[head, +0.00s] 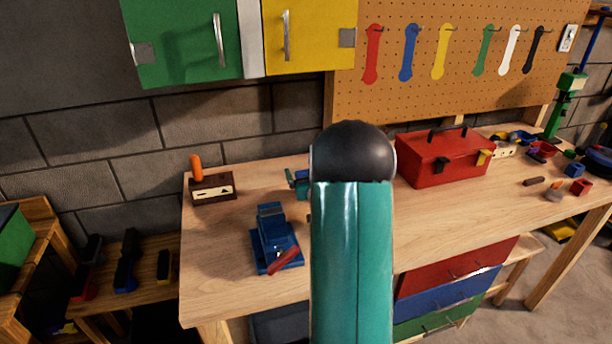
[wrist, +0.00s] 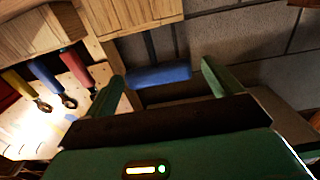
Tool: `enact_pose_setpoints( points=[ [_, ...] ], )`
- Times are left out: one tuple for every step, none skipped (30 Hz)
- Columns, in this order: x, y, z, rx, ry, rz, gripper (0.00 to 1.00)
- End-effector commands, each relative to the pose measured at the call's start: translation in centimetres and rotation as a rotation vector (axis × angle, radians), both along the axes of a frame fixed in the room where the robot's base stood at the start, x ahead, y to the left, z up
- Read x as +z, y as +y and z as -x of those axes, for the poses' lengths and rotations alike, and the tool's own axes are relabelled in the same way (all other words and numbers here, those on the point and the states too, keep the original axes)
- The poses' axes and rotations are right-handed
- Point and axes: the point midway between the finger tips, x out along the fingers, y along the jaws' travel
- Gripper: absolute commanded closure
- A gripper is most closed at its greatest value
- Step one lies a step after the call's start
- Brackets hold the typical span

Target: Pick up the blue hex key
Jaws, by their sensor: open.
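My gripper (wrist: 168,82) is open in the wrist view, with its two green fingers spread and nothing held between them. A blue bar-shaped piece (wrist: 160,75) shows beyond and between the fingertips, apart from them as far as I can see, in front of a grey block wall. Dark thin strips run up from it. I cannot tell whether it is the blue hex key. In the head view my teal arm covers the middle of the bench and my gripper is hidden. No hex key can be made out for certain there.
Yellow (wrist: 15,80), blue (wrist: 45,74) and red (wrist: 75,56) handled tools lie left in the wrist view. The workbench (head: 225,290) carries a blue vise (head: 272,235), a red toolbox (head: 443,157) and small parts. Wrenches hang on the pegboard (head: 460,85). The bench's front left is clear.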

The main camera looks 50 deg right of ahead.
Motion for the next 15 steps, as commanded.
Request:
enact_pose_setpoints(
  points=[
    [0.00, -0.22, -0.42, 0.000, 0.000, 0.000, 0.09],
    [0.01, -0.32, -0.58, 0.000, 0.000, 0.000, 0.09],
    [-0.01, -0.39, -0.70, 0.000, 0.000, 0.000, 0.09],
    [-0.02, -0.40, -0.73, 0.000, 0.001, 0.000, 0.09],
    [-0.02, -0.41, -0.74, 0.000, 0.001, 0.000, 0.09],
    [-0.01, -0.40, -0.72, 0.000, 0.001, 0.000, 0.09],
    [-0.01, -0.40, -0.70, 0.000, 0.001, 0.000, 0.09],
    [-0.01, -0.39, -0.71, 0.000, 0.001, 0.000, 0.09],
    [0.00, -0.39, -0.70, 0.000, 0.001, 0.000, 0.09],
    [0.00, -0.39, -0.70, 0.000, 0.001, 0.000, 0.15],
    [0.00, -0.40, -0.68, 0.000, 0.001, 0.000, 0.21],
    [0.00, -0.40, -0.68, 0.000, 0.001, 0.000, 0.29],
    [0.00, -0.40, -0.68, 0.000, 0.001, 0.000, 0.35],
    [0.01, -0.39, -0.67, 0.000, 0.001, 0.000, 0.41],
    [0.01, -0.39, -0.67, 0.000, 0.001, 0.000, 0.48]
  ],
)
